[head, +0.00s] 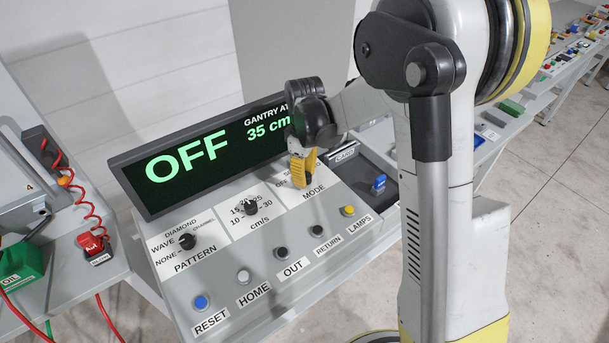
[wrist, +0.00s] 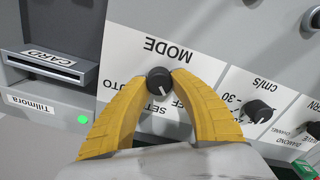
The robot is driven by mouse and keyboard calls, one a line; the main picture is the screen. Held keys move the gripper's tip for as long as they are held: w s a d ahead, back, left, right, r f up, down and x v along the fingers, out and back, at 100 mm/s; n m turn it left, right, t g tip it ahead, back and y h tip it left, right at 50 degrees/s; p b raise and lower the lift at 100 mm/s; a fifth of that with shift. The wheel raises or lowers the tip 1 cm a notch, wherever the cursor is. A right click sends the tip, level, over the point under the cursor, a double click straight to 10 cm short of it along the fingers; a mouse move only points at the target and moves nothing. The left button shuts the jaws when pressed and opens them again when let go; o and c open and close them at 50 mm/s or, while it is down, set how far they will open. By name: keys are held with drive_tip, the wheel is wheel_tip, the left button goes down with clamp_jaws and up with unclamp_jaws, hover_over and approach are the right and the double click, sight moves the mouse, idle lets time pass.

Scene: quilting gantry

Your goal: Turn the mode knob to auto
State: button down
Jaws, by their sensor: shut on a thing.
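The mode knob (wrist: 158,80) is a small black round knob with a white pointer mark, on a white plate labelled MODE. In the upside-down wrist view, AUTO is to its left, and SETUP and a partly hidden OFF are below it. The pointer mark slants down and right, toward the SETUP and OFF side, away from AUTO. My gripper (wrist: 159,81) has its two yellow fingertips shut on the knob, one on each side. In the head view my gripper (head: 302,168) covers the knob and part of the mode plate. The display (head: 195,157) reads OFF in green.
A speed knob (head: 250,205) and a pattern knob (head: 187,241) sit left of the mode plate. A row of push buttons, including blue reset (head: 201,302) and yellow lamps (head: 347,210), runs along the front. A card slot (head: 379,183) is to the right.

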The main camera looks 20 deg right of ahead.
drive_tip(key=shift+m, duration=0.3)
drive_tip(key=m, duration=0.3)
drive_tip(key=shift+m, duration=0.4)
drive_tip(key=m, duration=0.4)
drive_tip(key=shift+d+m+b, duration=0.15)
drive_tip(key=shift+m+b, duration=0.15)
drive_tip(key=shift+b, duration=0.1)
drive_tip(key=m, duration=0.8)
drive_tip(key=shift+d+m, duration=0.1)
drive_tip(key=shift+m, duration=0.2)
drive_tip(key=c, duration=1.1)
unclamp_jaws()
